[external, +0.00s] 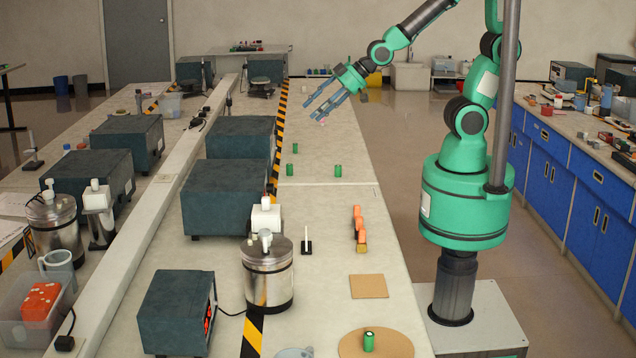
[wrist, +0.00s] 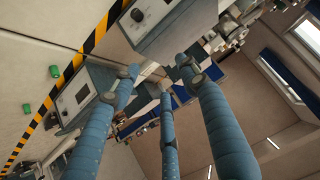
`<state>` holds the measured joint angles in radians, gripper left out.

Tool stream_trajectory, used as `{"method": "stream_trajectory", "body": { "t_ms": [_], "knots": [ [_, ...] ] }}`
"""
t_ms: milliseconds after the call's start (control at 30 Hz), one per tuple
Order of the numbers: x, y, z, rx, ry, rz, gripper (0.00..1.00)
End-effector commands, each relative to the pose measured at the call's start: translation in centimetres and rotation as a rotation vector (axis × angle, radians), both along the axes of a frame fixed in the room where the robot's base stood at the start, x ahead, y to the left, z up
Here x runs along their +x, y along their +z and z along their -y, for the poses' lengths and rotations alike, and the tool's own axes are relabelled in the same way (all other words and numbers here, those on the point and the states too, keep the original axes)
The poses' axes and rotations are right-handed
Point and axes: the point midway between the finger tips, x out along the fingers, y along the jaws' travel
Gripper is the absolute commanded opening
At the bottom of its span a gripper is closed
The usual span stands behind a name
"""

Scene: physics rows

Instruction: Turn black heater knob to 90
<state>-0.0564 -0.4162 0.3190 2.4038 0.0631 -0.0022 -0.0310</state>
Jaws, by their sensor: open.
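My gripper (external: 320,108) has blue fingers. It is open and empty, held above the far part of the middle bench in the external view. Its spread fingers also fill the middle of the wrist view (wrist: 160,80). The wrist view shows a dark boxed unit with a pale front panel (wrist: 160,22) at the top and a small dark round knob (wrist: 137,15) on it. A second unit with a similar panel (wrist: 80,96) is at the left, partly behind a finger. I cannot tell which knob is the heater's, or its setting. My gripper touches neither panel.
Several dark boxes (external: 225,197) line the bench, their fronts turned mostly away in the external view. Small green cylinders (external: 338,171) stand on the bench below my gripper. A steel canister (external: 267,280), an orange-handled brush (external: 359,228) and a cork mat (external: 369,286) are nearer the camera.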

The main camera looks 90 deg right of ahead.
Motion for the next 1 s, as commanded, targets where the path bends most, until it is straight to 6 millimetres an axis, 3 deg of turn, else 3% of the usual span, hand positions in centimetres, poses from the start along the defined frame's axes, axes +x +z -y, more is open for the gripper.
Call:
{"method": "stream_trajectory", "body": {
  "t_ms": [33,200,500,767,1000],
  "knots": [
    [1.1,-1.8,-0.2,0.000,0.000,0.016,0.45],
    [4.4,-6.0,-0.7,-0.004,-0.004,0.107,0.45],
    [7.6,-13.5,-1.1,-0.023,-0.016,0.270,0.45],
    [7.5,-19.4,-1.1,-0.058,-0.021,0.412,0.45],
    [5.0,-24.1,-1.0,-0.100,-0.017,0.543,0.45]
  ]
}}
